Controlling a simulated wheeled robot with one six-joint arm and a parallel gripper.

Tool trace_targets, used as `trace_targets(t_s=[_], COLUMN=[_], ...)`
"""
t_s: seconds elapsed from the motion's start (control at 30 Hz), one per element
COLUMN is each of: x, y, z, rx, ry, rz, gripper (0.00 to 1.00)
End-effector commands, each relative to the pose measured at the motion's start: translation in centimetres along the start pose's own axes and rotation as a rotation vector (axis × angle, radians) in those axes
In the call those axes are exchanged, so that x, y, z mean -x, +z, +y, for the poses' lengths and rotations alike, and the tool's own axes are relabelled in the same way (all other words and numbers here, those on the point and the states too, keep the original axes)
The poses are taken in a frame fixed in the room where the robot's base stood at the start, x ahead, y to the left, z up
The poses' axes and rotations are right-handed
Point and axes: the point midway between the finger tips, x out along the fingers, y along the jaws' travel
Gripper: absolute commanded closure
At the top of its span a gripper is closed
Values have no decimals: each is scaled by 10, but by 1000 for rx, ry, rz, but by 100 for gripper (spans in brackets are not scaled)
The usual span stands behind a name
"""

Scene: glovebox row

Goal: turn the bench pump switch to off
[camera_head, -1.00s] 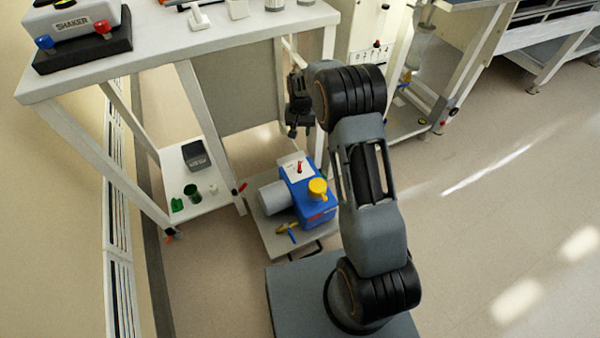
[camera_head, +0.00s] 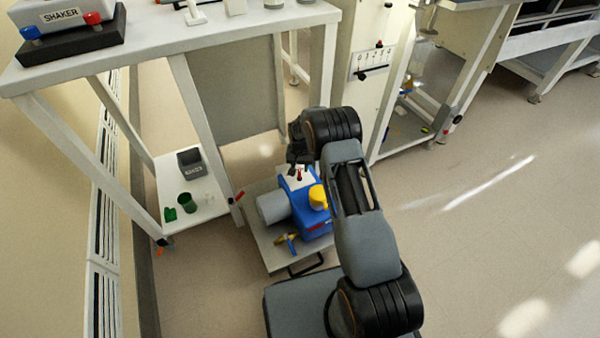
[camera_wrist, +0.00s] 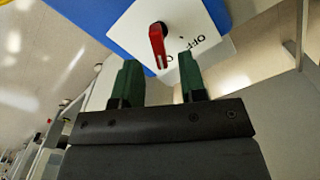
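The bench pump (camera_head: 308,208) is a blue body with a grey motor cylinder and a yellow cap, on a low platform in the head view. In the head view my gripper (camera_head: 296,162) is close above the plate.
The bench (camera_head: 165,48) with the shaker (camera_head: 68,22) stands above and to the left. Its lower shelf (camera_head: 185,222) holds a green cup (camera_head: 188,203) and a dark grey box (camera_head: 190,162). A cabinet (camera_head: 355,90) stands behind. The floor to the right is clear.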

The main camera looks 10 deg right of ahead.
Motion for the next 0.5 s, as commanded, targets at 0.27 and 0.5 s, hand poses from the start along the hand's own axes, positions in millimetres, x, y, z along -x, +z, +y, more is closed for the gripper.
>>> trace_targets(t_s=[0.27,0.5], x=[-21,-23], y=[0,0], z=[0,0], rx=[0,1], ry=[0,0], rz=[0,0], gripper=[62,62])
